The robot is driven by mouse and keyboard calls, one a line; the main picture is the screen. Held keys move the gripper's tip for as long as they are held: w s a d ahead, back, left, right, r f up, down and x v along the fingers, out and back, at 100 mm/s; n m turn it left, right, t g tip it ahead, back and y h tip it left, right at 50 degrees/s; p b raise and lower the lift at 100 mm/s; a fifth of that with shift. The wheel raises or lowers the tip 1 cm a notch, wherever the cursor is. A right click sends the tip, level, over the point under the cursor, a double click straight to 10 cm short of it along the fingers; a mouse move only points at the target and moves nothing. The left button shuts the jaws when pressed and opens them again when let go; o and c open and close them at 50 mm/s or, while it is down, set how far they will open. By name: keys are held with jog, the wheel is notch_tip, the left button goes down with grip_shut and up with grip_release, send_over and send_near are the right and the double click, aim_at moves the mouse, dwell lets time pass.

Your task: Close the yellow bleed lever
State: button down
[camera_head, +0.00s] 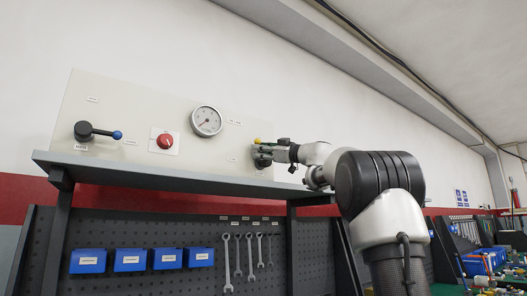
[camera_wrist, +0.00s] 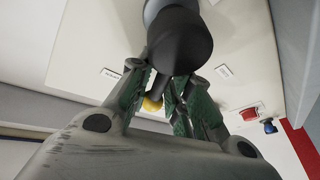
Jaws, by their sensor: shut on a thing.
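The yellow bleed lever (camera_head: 258,140) is at the right end of the pale wall panel, with its yellow tip showing beside my gripper (camera_head: 272,150). In the wrist view the lever's yellow knob (camera_wrist: 152,104) lies between the green-padded fingers of my gripper (camera_wrist: 158,92), which is shut on the lever. The lever's dark round valve body (camera_wrist: 180,40) fills the top middle of the wrist view. The fingers hide part of the lever, so its exact angle is hard to tell.
The panel (camera_head: 100,95) also carries a blue-tipped black lever (camera_head: 98,132), a red knob (camera_head: 165,141) and a round gauge (camera_head: 207,121). A grey shelf (camera_head: 170,178) juts out below. Blue bins (camera_head: 128,260) and several wrenches (camera_head: 238,258) hang under it.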

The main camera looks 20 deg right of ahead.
aim_at(245, 164)
jog(key=n, duration=0.1)
jog(key=n+g, duration=0.1)
jog(key=a+n, duration=0.1)
jog(key=shift+s+f, duration=0.1)
jog(key=shift+f, duration=0.2)
jog(key=n+g, duration=0.1)
jog(key=n, duration=0.1)
jog(key=a+f+n, duration=0.1)
jog(key=shift+s+f+n+g, duration=0.1)
jog(key=shift+n+g, duration=0.3)
jog(key=n, duration=0.1)
jog(key=f+n+g+h, duration=0.1)
jog(key=n, duration=0.1)
jog(key=shift+a+f, duration=0.1)
jog(key=shift+a, duration=0.1)
jog(key=shift+f+n+g+h, duration=0.3)
jog(key=shift+f+n+h, duration=0.25)
jog(key=shift+n, duration=0.45)
jog(key=shift+f, duration=0.1)
jog(key=c, duration=1.5)
grip_release()
jog(key=shift+s+a, duration=0.1)
jog(key=shift+a, duration=0.05)
